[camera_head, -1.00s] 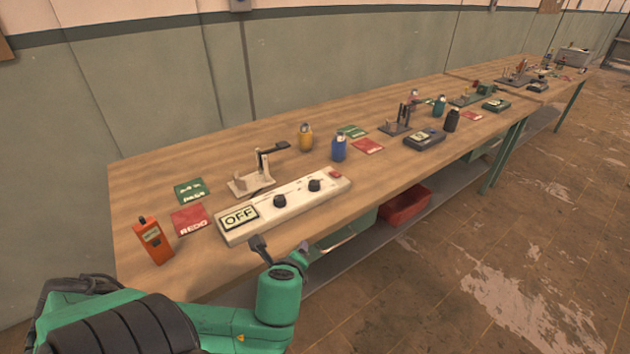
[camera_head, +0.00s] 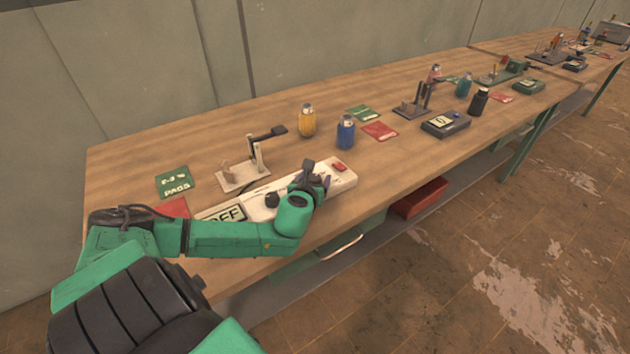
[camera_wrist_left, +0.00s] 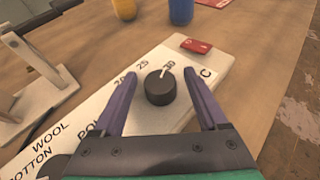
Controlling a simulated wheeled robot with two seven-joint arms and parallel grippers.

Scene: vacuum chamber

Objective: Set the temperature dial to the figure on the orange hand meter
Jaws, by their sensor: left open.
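The white control panel (camera_head: 345,180) lies along the bench's front edge, partly covered by my left arm. Its black temperature dial (camera_wrist_left: 160,87) shows in the left wrist view, with a white pointer toward the far number, which looks like 30. Numbers and a "C" surround it. My left gripper (camera_wrist_left: 160,75) is open, its purple fingers on either side of the dial with gaps. In the head view the gripper (camera_head: 318,182) is over the panel's right part and hides this dial. The orange hand meter is not visible now. My right gripper is not in view.
A second black knob (camera_head: 272,199) and a partly covered OFF display (camera_head: 222,213) are on the panel. A red switch (camera_wrist_left: 196,45) is beyond the dial. A white clamp stand (camera_head: 243,175) stands behind the panel, with yellow (camera_head: 307,122) and blue (camera_head: 345,132) bottles nearby.

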